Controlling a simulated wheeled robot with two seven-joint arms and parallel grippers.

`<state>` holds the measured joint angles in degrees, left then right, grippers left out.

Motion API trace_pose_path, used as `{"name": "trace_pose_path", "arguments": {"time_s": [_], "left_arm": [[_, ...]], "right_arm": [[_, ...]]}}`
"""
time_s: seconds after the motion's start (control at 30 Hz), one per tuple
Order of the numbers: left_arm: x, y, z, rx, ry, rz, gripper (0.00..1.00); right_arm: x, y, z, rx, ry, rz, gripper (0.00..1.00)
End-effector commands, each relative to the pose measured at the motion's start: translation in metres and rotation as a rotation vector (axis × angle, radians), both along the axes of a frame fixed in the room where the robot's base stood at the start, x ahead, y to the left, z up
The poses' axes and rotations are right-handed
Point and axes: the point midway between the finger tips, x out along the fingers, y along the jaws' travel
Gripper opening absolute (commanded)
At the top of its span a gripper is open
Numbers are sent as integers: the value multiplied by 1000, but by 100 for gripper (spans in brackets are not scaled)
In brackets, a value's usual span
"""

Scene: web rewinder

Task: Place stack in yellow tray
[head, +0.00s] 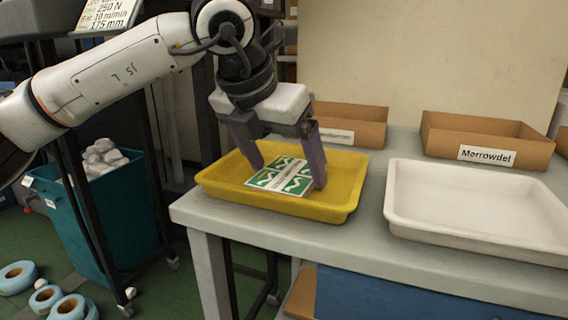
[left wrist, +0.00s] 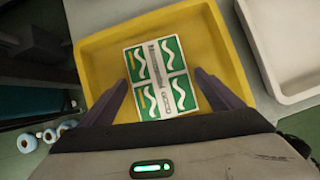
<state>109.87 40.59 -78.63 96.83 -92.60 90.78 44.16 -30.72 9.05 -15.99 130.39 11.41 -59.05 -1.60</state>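The stack (head: 283,177) of green-and-white printed pieces with a pale band around it lies flat inside the yellow tray (head: 337,211), slightly turned. In the left wrist view the stack (left wrist: 160,78) lies near the middle of the yellow tray (left wrist: 230,60). My left gripper (head: 288,177) points down over the tray, its two dark fingers apart, one at each side of the stack. In the left wrist view my left gripper (left wrist: 162,77) has its fingertips close to the stack's side edges; a narrow gap shows at the right one. My right gripper is not in view.
A white tray (head: 400,222) stands to the right on the grey table (head: 370,240). Cardboard boxes (head: 440,143) stand behind, one labelled Merrowdel. A teal bin (head: 125,210) with crumpled white material and several blue rolls (head: 18,277) are on the floor at left.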

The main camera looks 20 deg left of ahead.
Motion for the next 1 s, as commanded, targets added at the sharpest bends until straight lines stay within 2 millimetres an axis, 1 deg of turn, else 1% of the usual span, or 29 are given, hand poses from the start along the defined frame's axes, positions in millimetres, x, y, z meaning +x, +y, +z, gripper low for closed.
{"name": "trace_pose_path", "arguments": {"time_s": [0.03, 0.07, 0.3, 0.43, 0.57, 0.67, 0.8, 1.0], "left_arm": [[0, 0, 0, 0, 0, 0, 95], [0, 0, 0, 0, 0, 0, 98], [0, 0, 1, 0, -2, 0, 98], [-2, 0, 8, -1, -4, 0, 98], [-11, 3, 26, -1, -6, 0, 98], [-22, 5, 46, -2, -7, 0, 98], [-37, 9, 72, -1, -5, 0, 98], [-52, 12, 97, -1, -4, 0, 98]], "right_arm": [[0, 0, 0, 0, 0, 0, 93], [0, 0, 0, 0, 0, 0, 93], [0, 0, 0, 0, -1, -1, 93], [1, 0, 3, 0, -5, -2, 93], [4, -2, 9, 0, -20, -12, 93], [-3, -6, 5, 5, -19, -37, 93], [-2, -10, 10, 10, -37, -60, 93], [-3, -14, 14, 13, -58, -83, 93]]}}
